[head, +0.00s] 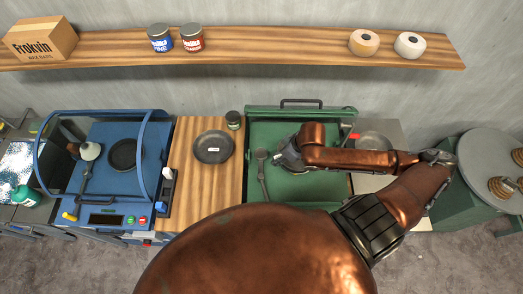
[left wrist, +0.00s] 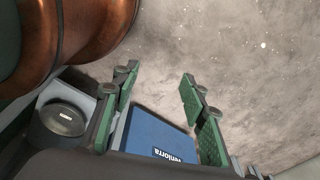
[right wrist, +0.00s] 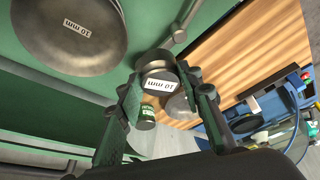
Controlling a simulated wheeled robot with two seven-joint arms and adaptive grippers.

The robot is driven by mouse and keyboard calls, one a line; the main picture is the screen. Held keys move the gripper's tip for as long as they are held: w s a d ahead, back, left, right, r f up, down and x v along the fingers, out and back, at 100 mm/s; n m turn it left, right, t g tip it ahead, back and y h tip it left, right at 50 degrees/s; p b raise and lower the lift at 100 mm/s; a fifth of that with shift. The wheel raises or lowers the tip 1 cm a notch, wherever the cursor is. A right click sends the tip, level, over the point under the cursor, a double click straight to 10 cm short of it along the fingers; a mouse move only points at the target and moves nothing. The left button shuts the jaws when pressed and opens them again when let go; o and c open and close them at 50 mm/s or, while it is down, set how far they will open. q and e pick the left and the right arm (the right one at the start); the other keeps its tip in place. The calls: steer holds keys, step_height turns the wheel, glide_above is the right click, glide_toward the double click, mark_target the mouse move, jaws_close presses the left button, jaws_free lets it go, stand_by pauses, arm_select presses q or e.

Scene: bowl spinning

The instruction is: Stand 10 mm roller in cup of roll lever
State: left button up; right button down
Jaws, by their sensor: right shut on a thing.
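My right gripper (right wrist: 160,92) is shut on a dark cylindrical roller (right wrist: 157,64) with a white "10 mm" label. In the head view my right gripper (head: 288,160) is over the green tray machine (head: 315,188), just right of a grey lever (head: 263,180). The lever has a round head at its far end. Whether the cup is empty is not clear. My left gripper (left wrist: 160,100) is open and empty, away from the work surface.
A large dark disc (right wrist: 75,25) labelled "10 mm" lies in the green machine. A dark dish (head: 213,147) and a small jar (head: 233,120) stand on the wooden board (head: 190,195). The blue machine (head: 105,190) is left. A blue box (left wrist: 155,135) lies beyond my left fingers.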

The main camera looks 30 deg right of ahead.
steer(key=w+f, duration=0.2)
steer(key=w, duration=0.2)
steer(key=w+f+p, duration=0.1)
steer(key=w+f, duration=0.2)
steer(key=w, duration=0.1)
steer(key=w+f+p, duration=0.1)
steer(key=w+f, duration=0.2)
steer(key=shift+w+a, duration=0.4)
steer(key=shift+w+f, duration=0.35)
steer(key=shift+f, duration=0.2)
arm_select(q)
steer(key=shift+s+d+r+p, duration=0.15)
steer(key=shift+s+r, duration=0.1)
steer(key=shift+r, duration=0.4)
steer(key=shift+s+a+r+p, duration=0.1)
steer(key=shift+s+r+p, duration=0.1)
steer(key=shift+r, duration=0.45)
arm_select(e)
steer(key=shift+f, duration=1.55)
steer(key=c, duration=1.4)
jaws_free()
steer(key=shift+f, duration=0.15)
steer(key=shift+o, duration=0.2)
